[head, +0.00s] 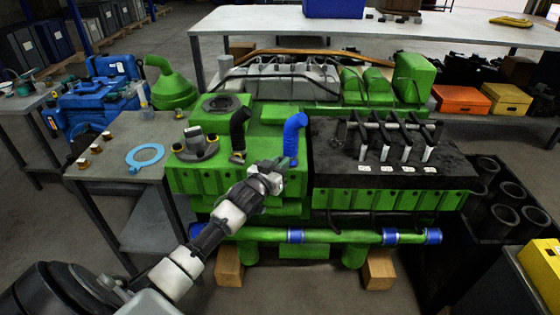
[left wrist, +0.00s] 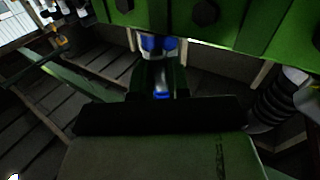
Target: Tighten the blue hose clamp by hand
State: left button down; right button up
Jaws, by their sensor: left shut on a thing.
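The blue hose (head: 293,135) stands upright on the green engine and bends over at its top. My left gripper (head: 278,167) is at the foot of this hose, on its front side, and hides the clamp area there in the head view. In the left wrist view my gripper (left wrist: 160,78) is shut, with a small bright blue part (left wrist: 162,95) between its dark green fingers. This looks like part of the blue hose clamp, but its shape is mostly hidden. My right gripper is not in view.
A black hose (head: 239,132) stands left of the blue one. The black-topped engine section (head: 330,160) with several rods is close on the right. A green pipe (head: 340,236) with blue bands runs low in front.

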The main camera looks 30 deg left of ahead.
pick_arm(q)
jog(key=shift+f+m, duration=0.1)
jog(key=shift+m, duration=0.2)
jog(key=c, duration=1.4)
grip_release()
jog(key=shift+s, duration=0.1)
jog(key=s+p, duration=0.1)
jog(key=s, duration=0.9)
jog(key=shift+s+d, duration=0.15)
jog(key=shift+s, duration=0.25)
